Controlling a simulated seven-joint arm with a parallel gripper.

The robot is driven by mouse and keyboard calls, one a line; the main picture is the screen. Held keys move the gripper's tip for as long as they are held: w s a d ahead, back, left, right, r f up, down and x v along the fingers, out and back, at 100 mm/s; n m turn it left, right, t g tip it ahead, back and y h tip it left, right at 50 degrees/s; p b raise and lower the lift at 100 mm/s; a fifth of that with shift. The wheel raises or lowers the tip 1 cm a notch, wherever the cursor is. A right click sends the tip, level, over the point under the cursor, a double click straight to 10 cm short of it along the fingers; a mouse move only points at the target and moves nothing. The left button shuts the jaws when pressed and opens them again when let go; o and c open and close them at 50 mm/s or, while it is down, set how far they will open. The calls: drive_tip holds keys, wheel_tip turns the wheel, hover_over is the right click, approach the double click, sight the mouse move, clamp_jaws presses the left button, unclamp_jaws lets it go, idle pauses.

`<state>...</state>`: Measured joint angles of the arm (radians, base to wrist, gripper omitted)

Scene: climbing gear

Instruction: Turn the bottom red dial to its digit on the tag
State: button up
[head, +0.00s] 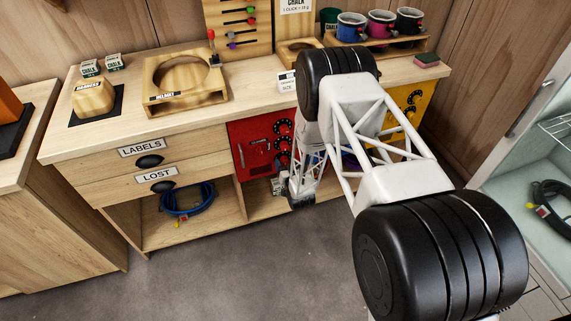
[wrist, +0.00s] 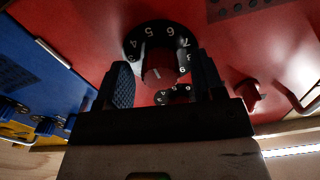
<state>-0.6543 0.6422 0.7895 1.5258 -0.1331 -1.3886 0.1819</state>
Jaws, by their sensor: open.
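The red cabinet (head: 249,143) stands under the counter, with black dials in a column on its right side, including an upper dial (head: 284,127). My arm covers part of this area. In the wrist view, which looks upside down, a large dial (wrist: 158,73) with a red knob and white digits sits between the fingers of my gripper (wrist: 162,80). It appears to be the lowest dial in view. The gripper is open, one finger on each side; contact cannot be told. A smaller dial (wrist: 174,94) shows behind it. I cannot make out the tag's digit.
A red lever-like knob (wrist: 249,92) is close to the right finger in the wrist view. A blue panel (wrist: 50,82) with knobs is at left. In the head view, a yellow cabinet (head: 412,97) stands right of my arm; the floor (head: 240,255) in front is clear.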

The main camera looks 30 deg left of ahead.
drive_tip(key=c, duration=0.9)
drive_tip(key=shift+n, duration=0.4)
drive_tip(key=n, duration=1.5)
drive_tip(key=shift+d, duration=0.1)
drive_tip(key=n, duration=0.5)
drive_tip(key=shift+n, duration=0.3)
